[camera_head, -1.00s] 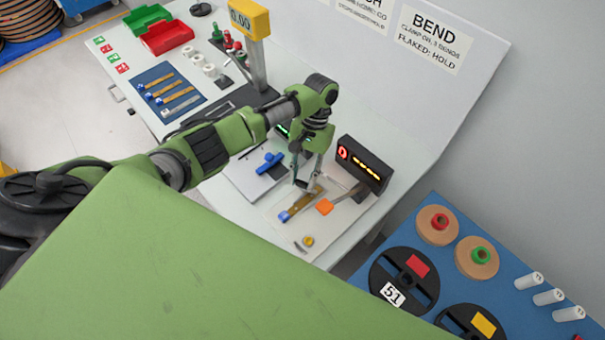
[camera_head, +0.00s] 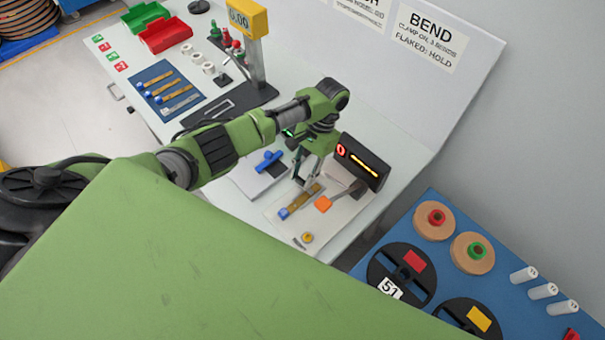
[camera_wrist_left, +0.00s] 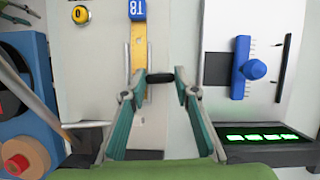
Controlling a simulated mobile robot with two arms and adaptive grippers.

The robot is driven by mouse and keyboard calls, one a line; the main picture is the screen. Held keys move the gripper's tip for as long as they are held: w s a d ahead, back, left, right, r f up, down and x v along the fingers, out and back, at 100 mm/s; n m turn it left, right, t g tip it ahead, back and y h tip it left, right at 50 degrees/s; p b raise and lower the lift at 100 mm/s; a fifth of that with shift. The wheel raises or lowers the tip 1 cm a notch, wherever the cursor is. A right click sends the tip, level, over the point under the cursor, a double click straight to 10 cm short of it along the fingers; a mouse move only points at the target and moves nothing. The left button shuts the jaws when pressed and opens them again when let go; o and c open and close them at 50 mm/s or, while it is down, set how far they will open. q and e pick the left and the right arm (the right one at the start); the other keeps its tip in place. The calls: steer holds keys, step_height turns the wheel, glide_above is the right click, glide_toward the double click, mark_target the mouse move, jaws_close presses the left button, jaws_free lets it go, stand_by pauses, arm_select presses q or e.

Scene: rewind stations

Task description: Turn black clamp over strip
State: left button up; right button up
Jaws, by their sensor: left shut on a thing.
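The strip (camera_head: 302,199) is a brass-coloured piece with a blue end tag, lying on a pale board at the bench's front right. In the left wrist view the strip (camera_wrist_left: 138,50) runs up to its blue tag (camera_wrist_left: 137,10). My left gripper (camera_wrist_left: 160,88) is shut on the clamp, one fingertip at each end. In the head view my left gripper (camera_head: 304,180) reaches down at the strip's far end, partly hiding the clamp. My right gripper is not in view.
A yellow-topped gauge (camera_head: 248,20) stands farther back.

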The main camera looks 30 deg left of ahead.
arm_select(q)
steer(key=o, duration=1.1)
steer(key=v, duration=1.2)
steer(key=shift+s+f, duration=0.1)
steer(key=shift+s, duration=0.05)
